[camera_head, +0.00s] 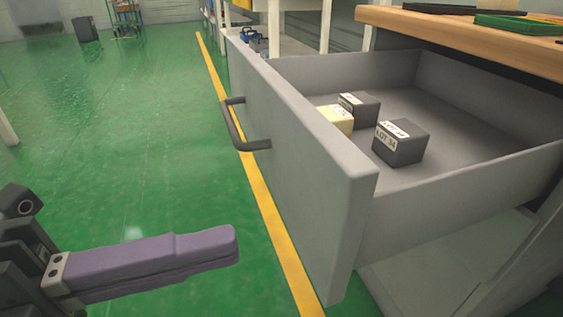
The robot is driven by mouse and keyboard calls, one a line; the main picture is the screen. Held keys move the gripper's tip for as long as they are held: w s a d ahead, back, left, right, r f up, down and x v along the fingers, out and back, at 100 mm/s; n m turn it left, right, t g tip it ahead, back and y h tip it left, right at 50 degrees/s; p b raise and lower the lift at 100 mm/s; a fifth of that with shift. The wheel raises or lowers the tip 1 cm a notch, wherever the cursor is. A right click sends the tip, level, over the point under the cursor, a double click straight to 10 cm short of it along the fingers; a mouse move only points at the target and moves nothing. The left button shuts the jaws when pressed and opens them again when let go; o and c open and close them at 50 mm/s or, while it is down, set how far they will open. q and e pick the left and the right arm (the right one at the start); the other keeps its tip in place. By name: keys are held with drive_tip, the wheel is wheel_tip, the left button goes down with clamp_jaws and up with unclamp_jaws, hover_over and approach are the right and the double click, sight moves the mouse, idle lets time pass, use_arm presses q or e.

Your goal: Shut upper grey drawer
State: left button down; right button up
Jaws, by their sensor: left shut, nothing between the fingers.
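The upper grey drawer (305,165) is pulled well out from under a wooden worktop in the camera_head view. Its front panel carries a dark bar handle (236,128) on the left-facing side. Inside lie two dark grey blocks (402,147) with white labels and one cream block (338,118). My left gripper (236,246) is at the lower left, its purple fingers shut together and empty. It points right toward the drawer front, apart from it and below the handle. My right gripper is not in the view.
The wooden worktop (470,40) above the drawer holds black and green trays (520,24). A yellow line (262,190) runs along the green floor (120,130) beside the drawer. The floor to the left is mostly clear. A dark bin and a cart stand far back.

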sight(328, 219)
use_arm(q)
drive_tip(key=x, duration=0.6)
drive_tip(key=shift+d+b, duration=0.2)
drive_tip(key=shift+b, duration=0.15)
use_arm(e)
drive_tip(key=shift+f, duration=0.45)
